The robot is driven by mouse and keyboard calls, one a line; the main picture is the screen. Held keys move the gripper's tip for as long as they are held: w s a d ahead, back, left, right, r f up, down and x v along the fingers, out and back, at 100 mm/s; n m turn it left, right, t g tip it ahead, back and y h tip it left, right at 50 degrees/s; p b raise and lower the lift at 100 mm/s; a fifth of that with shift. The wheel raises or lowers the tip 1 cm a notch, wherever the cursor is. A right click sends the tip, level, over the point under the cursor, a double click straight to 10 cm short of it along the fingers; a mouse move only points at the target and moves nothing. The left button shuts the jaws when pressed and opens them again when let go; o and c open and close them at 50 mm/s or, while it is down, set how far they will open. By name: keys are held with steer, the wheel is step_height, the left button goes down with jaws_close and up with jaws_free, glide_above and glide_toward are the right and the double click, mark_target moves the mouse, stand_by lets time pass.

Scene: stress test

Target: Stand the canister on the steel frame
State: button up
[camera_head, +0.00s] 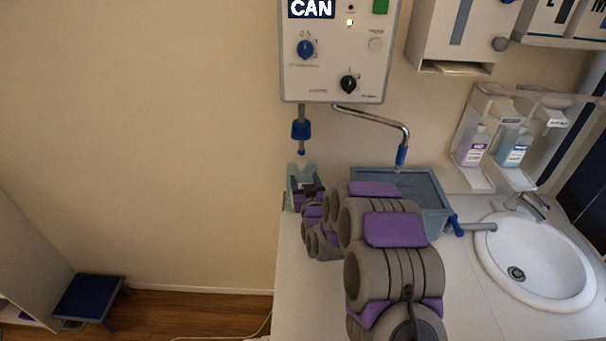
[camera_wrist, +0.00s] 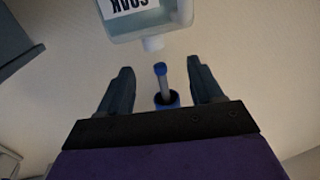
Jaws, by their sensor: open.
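The canister (camera_head: 300,173) is a pale teal, see-through container near the wall, under the wall unit's hanging tube. In the wrist view the canister (camera_wrist: 142,18) appears upside down at the top edge, with a label reading SOAK and a white neck. My gripper (camera_head: 309,194) is in front of it and partly hides it. In the wrist view my gripper (camera_wrist: 159,68) is open and empty, its fingers apart on either side of the blue-tipped tube in the picture. The canister lies beyond the fingertips. I cannot make out a steel frame with certainty.
The wall unit (camera_head: 337,60) reads CAN and carries the hanging tube (camera_head: 301,130). A bent steel pipe (camera_head: 375,117) ends above a blue basin (camera_head: 437,222). A white sink (camera_head: 540,270) and soap dispensers (camera_head: 512,147) are at right. A blue step stool (camera_head: 90,297) stands at left.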

steer(key=shift+s+d, duration=0.65)
steer(key=shift+s, duration=0.05)
steer(key=shift+r, duration=0.1)
steer(key=s+d+r+g+h, duration=0.1)
steer(key=s+d+r+g, duration=0.2)
steer(key=s, duration=1.5)
steer(key=s+d+r+m+g+h, duration=0.1)
steer(key=s+d+r+g, duration=0.3)
steer(key=s+g, duration=0.6)
steer(key=s+d+r+m+g+h, duration=0.1)
steer(key=s+d+r+g, duration=0.2)
steer(key=s, duration=2.3)
steer(key=d+g, duration=0.3)
steer(key=d, duration=0.1)
steer(key=shift+s+r, duration=0.35)
steer(key=shift+r, duration=0.05)
